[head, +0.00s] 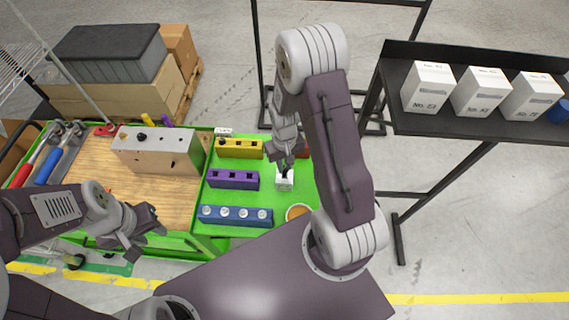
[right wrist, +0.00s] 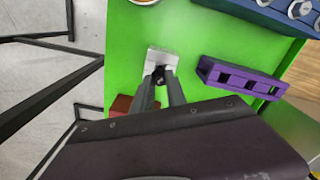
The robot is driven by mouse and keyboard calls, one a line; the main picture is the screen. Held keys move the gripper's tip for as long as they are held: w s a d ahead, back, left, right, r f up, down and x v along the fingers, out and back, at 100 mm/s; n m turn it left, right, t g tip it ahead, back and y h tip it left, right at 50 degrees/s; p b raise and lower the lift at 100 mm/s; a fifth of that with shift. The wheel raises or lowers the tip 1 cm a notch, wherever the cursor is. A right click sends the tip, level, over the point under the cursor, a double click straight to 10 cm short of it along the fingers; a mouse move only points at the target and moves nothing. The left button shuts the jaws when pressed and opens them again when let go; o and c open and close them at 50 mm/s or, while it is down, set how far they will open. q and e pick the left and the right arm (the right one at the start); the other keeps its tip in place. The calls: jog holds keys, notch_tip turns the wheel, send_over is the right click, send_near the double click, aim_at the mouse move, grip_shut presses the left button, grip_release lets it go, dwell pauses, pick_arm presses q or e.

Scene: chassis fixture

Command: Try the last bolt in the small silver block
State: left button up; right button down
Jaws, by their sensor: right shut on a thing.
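The small silver block (head: 284,182) stands on the green surface, below my right gripper (head: 286,166). It also shows in the right wrist view (right wrist: 158,57), just beyond the fingertips. My right gripper (right wrist: 161,76) is shut on a small dark bolt (right wrist: 159,72), held at the near edge of the block. The fingers hide much of the bolt, and I cannot tell whether it sits in a hole. My left gripper (head: 142,230) is open and empty over the front of the bench, away from the block.
A purple block (head: 234,180), a yellow block (head: 240,148) and a blue block (head: 236,216) with several silver bolts lie left of the silver block. A large chassis block (head: 158,150) stands on the wooden board. A red thing (right wrist: 121,105) is close beside my right fingers.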

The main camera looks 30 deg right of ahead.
jog(key=shift+f+b, duration=1.45)
jog(key=shift+f, duration=0.6)
jog(key=c, duration=1.3)
grip_release()
jog(key=shift+o, duration=0.2)
jog(key=shift+r, duration=0.15)
notch_tip(320, 180, up, 6)
jog(key=p, duration=0.6)
